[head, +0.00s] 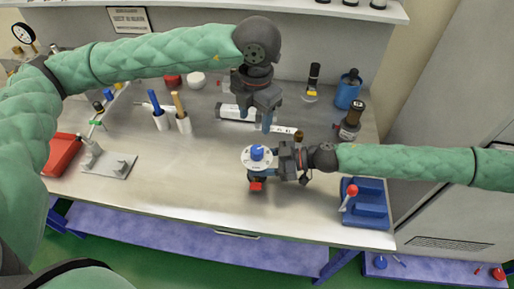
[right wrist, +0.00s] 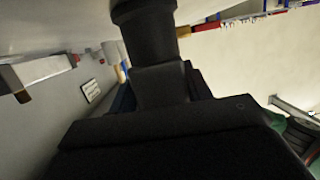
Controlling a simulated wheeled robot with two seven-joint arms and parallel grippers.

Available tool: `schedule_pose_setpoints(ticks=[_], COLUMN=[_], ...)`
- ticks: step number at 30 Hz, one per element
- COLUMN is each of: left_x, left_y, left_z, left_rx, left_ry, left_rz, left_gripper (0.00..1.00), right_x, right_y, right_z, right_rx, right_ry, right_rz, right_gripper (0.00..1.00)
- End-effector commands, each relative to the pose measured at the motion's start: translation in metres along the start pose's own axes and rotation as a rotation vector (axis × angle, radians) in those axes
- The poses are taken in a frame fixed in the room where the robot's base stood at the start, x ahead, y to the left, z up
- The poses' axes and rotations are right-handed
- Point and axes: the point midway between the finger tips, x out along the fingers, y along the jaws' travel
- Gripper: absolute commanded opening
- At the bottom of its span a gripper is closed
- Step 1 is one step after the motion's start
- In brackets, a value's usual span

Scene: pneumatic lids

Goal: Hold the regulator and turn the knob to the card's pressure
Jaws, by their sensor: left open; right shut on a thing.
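The regulator has a round white dial (head: 257,165) with a blue knob (head: 257,152) on top and a red part (head: 256,186) below. My right gripper (head: 277,161) is shut on the regulator from the right side, over the front part of the bench. My left gripper (head: 259,118) is open, pointing down just behind and above the knob, apart from it. The dial's markings are too small to read. A framed sign (head: 129,19) hangs on the back wall; its text is unreadable and I cannot tell if it is the card. The right wrist view is mostly filled by dark, close-up parts.
A blue block with a red-tipped lever (head: 350,195) stands at the bench's right front. A red bin (head: 62,153) and a grey plate (head: 108,165) are left. The front centre-left is clear.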

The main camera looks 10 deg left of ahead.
Motion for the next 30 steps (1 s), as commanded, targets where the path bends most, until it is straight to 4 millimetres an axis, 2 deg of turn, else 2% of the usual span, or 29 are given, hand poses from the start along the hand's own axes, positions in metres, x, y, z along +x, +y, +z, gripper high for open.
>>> schedule_pose_setpoints(ticks=[21,30], left_x=[0.0015,0.0014], left_y=[-0.0057,-0.0063], left_z=[0.0003,0.0008], left_rx=[-1.024,-1.361], left_ry=[0.003,0.007], left_rz=[-0.024,-0.029], left_gripper=[0.55,0.55], right_x=[0.0003,0.0003], right_y=[-0.0013,-0.0013], right_z=[0.0032,0.0032], right_rx=[0.003,0.003], right_ry=[-0.002,-0.002], right_rz=[-0.001,-0.001], right_gripper=[0.29,0.29])
